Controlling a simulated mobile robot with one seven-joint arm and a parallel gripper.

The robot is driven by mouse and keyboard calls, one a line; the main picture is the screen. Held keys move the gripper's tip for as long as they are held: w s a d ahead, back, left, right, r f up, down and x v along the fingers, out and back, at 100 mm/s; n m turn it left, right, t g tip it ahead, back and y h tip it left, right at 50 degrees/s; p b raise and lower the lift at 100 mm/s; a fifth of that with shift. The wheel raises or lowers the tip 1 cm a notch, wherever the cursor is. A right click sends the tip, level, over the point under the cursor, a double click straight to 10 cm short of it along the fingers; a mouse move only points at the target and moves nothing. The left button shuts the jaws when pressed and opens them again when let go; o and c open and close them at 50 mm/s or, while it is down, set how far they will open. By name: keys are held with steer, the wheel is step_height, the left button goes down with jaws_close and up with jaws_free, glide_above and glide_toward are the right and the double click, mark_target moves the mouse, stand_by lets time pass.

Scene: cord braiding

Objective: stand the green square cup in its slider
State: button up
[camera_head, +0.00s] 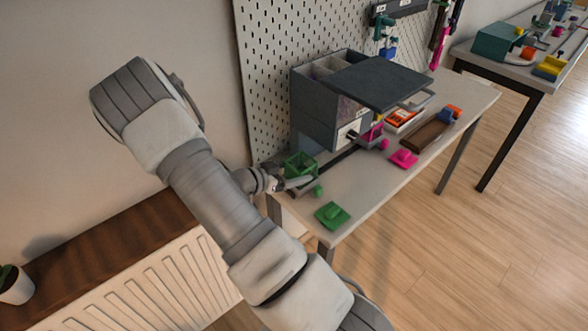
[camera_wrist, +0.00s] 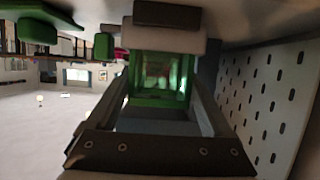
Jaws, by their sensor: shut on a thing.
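The green square cup (camera_head: 300,165) is at the left end of the workbench, near the pegboard. My gripper (camera_head: 303,181) is shut on it. In the wrist view the cup (camera_wrist: 158,78) fills the space between my two fingers (camera_wrist: 163,92). Whether its base touches the bench or a slider is hidden. A flat green piece with a raised block (camera_head: 332,214) lies on the bench's front left, apart from the cup. I cannot tell whether it is the slider.
A grey drawer cabinet (camera_head: 318,115) stands behind, right of the cup. A pink flat piece (camera_head: 404,158) and a brown tray (camera_head: 428,134) lie further right. The pegboard (camera_head: 262,90) rises close behind.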

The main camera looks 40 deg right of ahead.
steer(key=shift+f, duration=0.1)
steer(key=o, duration=1.2)
steer(key=shift+c, duration=0.2)
steer(key=p+v, duration=0.2)
steer(key=v, duration=1.5)
steer(key=shift+a+p, duration=0.2)
steer(key=shift+p, duration=0.15)
